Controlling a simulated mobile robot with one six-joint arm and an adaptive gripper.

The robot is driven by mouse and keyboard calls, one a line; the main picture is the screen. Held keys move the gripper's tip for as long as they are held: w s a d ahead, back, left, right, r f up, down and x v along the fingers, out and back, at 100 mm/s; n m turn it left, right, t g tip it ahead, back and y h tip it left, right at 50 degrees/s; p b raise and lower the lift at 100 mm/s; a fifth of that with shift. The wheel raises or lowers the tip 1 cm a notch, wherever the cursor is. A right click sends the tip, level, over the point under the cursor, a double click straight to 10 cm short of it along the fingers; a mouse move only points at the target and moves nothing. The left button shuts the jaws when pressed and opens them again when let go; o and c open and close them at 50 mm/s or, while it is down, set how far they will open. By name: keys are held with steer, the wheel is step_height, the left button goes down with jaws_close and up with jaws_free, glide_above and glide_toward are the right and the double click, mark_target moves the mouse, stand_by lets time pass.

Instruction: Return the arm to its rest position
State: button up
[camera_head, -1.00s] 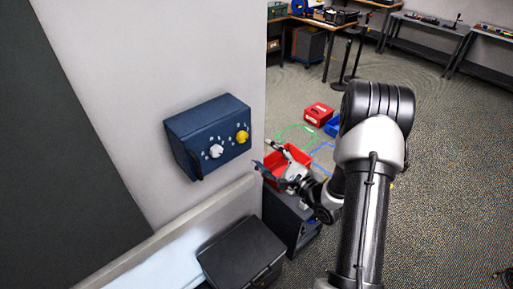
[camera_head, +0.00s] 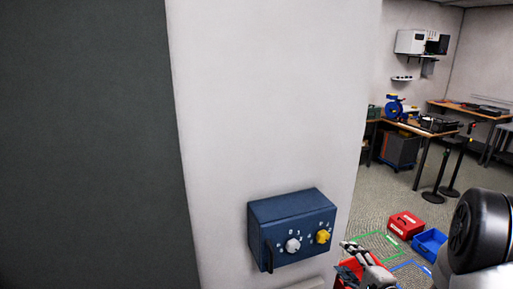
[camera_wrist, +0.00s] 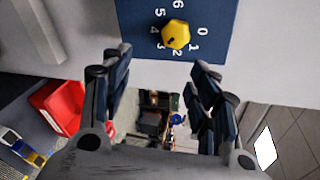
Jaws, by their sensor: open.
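My gripper (camera_wrist: 155,95) is open and empty in the wrist view, its two dark fingers spread apart. A blue control box (camera_head: 291,229) with a white knob (camera_head: 292,245) and a yellow knob (camera_head: 322,237) is fixed to the wall in the head view. The yellow knob also shows in the wrist view (camera_wrist: 176,35), beyond the fingertips and apart from them. In the head view my gripper is partly seen at the bottom, just right of and below the box. My arm is mostly cut off at the lower right.
A red bin (camera_head: 346,274) stands low beside my gripper. A red box (camera_head: 406,225) and a blue bin (camera_head: 430,243) are on the floor. Workbenches (camera_head: 415,129) stand at the back right. The wall (camera_head: 265,100) fills the left; open floor lies to the right.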

steer(key=s+a+r+n+g+h+b, duration=0.2)
steer(key=s+n+g+h+b, duration=0.1)
steer(key=s+n, duration=0.2)
steer(key=s+a+r+n+g+h+b, duration=0.1)
steer(key=s+r+n+g+h+b, duration=0.2)
steer(key=s+n+b, duration=0.15)
steer(key=s+a+f+n+g+y+b, duration=0.1)
steer(key=s+a+n, duration=0.3)
steer(key=s, duration=0.7)
steer(key=s+a+f+n+g+y+b, duration=0.1)
steer(key=s+a+n, duration=0.4)
steer(key=s, duration=0.6)
steer(key=shift+a+f+g+y+b, duration=0.4)
steer(key=shift+a+f+g+b, duration=0.3)
steer(key=shift+a+g, duration=0.35)
steer(key=shift+d, duration=0.1)
steer(key=shift+w, duration=0.1)
steer(key=shift+c, duration=0.4)
